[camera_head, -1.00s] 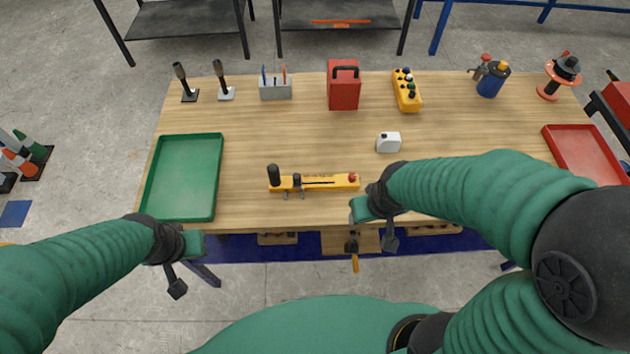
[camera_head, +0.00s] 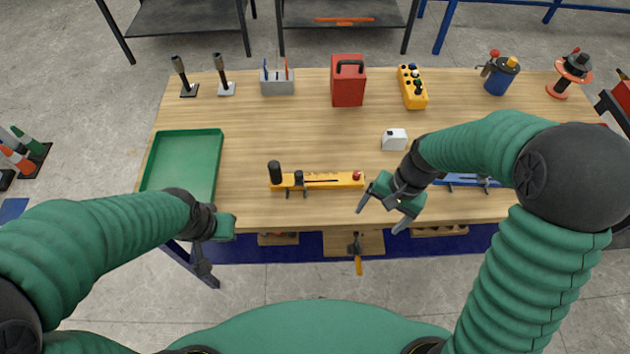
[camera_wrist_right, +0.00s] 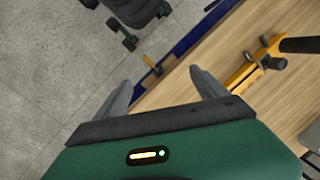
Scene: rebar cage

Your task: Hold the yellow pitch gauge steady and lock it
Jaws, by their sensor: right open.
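The yellow pitch gauge (camera_head: 335,181) lies flat near the front edge of the wooden table in the head view. It has a black upright handle and a smaller black knob at its left, and a red knob at its right end. It also shows at the right of the right wrist view (camera_wrist_right: 247,74). My right gripper (camera_head: 378,222) is open and empty, just right of the gauge and apart from it. My left gripper (camera_head: 213,270) is in front of the table at the left, away from the gauge; its finger gap is not clear.
A green tray (camera_head: 216,150) is on the table's left. A white box (camera_head: 394,140) stands behind my right gripper, and a blue tool (camera_head: 468,180) lies partly hidden by my right arm. A red case (camera_head: 348,85) and yellow button box (camera_head: 412,87) stand at the back.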

